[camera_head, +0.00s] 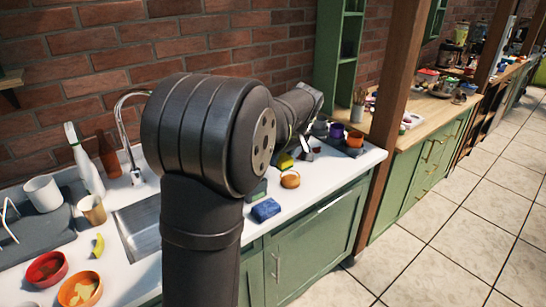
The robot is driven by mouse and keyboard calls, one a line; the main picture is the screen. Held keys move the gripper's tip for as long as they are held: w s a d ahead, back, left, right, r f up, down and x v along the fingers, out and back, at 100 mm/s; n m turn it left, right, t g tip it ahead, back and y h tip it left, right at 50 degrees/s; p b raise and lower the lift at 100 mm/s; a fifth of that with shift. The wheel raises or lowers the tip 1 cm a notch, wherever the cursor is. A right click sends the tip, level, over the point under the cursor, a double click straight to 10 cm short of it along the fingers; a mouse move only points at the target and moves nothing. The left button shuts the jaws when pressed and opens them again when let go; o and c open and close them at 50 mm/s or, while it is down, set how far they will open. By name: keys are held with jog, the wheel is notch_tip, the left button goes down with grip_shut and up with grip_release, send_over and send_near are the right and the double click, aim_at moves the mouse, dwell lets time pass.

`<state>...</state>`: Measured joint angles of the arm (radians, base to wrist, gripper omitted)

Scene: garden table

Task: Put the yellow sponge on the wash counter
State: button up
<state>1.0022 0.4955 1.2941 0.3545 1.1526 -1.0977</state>
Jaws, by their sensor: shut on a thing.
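The yellow sponge (286,161) shows as a small yellow patch at the white wash counter (315,189), right of my large arm joint. My gripper (290,153) is at the sponge, small and partly hidden by my own arm, and is shut on it. The sponge looks low, close over the counter top; I cannot tell whether it touches it.
A blue sponge (266,210) and a round orange-brown thing (290,180) lie near the counter's front. Purple (337,130) and orange (355,139) cups stand at the right end. The sink (140,230), bowls (79,290) and bottles (108,155) are left.

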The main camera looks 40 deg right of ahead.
jog(key=w+d+f+m+g+h, duration=0.1)
jog(key=w+d+f+m+h, duration=0.25)
jog(key=d, duration=0.55)
jog(key=w+d+f+m, duration=0.2)
jog(key=w+d+m, duration=0.35)
jog(key=d, duration=0.35)
jog(key=w+a+f, duration=0.1)
jog(key=w+f, duration=0.1)
jog(key=w, duration=0.2)
jog(key=w+a+f, duration=0.1)
jog(key=w+f, duration=0.1)
jog(key=w, duration=0.1)
jog(key=w+a+f, duration=0.1)
jog(key=w+f, duration=0.1)
jog(key=w, duration=0.2)
jog(key=shift+w+f, duration=0.25)
jog(key=shift+w, duration=0.05)
jog(key=shift+w+f, duration=0.1)
jog(key=shift+f, duration=1.95)
jog(key=shift+f, duration=0.15)
jog(key=o, duration=0.9)
jog(key=shift+o, duration=0.2)
jog(key=v, duration=1.2)
jog(key=shift+r, duration=0.25)
